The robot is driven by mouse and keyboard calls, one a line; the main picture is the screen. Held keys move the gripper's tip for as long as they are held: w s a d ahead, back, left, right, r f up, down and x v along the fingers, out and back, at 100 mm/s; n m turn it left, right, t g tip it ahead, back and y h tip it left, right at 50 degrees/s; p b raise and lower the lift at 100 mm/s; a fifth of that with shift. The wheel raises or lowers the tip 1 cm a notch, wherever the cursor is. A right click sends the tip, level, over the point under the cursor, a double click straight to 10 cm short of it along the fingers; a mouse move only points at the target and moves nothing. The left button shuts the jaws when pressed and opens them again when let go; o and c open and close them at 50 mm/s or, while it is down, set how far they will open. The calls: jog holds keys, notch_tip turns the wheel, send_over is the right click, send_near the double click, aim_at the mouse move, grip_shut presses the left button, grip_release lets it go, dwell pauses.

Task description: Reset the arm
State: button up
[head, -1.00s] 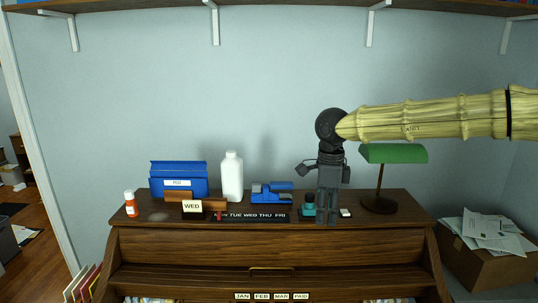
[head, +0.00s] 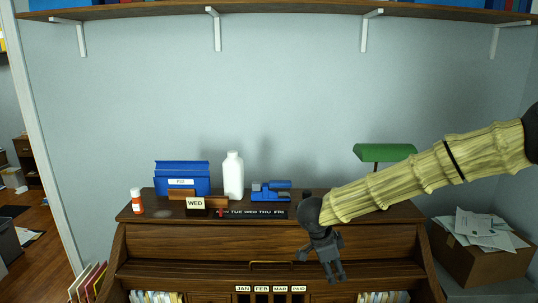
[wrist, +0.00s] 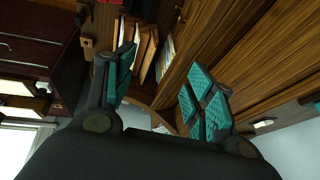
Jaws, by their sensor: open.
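My arm reaches in from the right in the head view, bent down at the wrist. My gripper (head: 333,268) hangs in front of the wooden roll-top desk (head: 180,243), pointing down. In the wrist view my gripper (wrist: 155,95) has its teal-padded fingers spread wide apart. Nothing is between the fingers. The desk's wood (wrist: 262,62) and several upright folders (wrist: 150,52) show beyond them. My wrist and gripper hide part of the desk's front and top right.
On the desk top stand a blue box (head: 181,178), a white bottle (head: 233,176), a blue tool-like object (head: 271,191), a WED block (head: 195,204), a pill bottle (head: 137,201) and a green lamp (head: 385,152). A carton of papers (head: 470,258) is at right. A shelf (head: 290,14) runs overhead.

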jog(key=s+d+f+n+t, duration=0.1)
jog(key=s+f+n, duration=0.35)
jog(key=f, duration=0.75)
jog(key=s+d+f+n+t, duration=0.15)
jog(key=s+f+n, duration=0.35)
jog(key=f, duration=0.6)
jog(key=s+d+f+n+g+y, duration=0.15)
jog(key=s+f+n, duration=0.35)
jog(key=s, duration=1.1)
jog(key=s+f+n+g+y, duration=0.3)
jog(key=s+f, duration=0.4)
jog(key=s, duration=0.9)
notch_tip(320, 180, down, 14)
jog(key=b, duration=1.5)
jog(key=shift+r, duration=0.15)
jog(key=shift+h, duration=0.25)
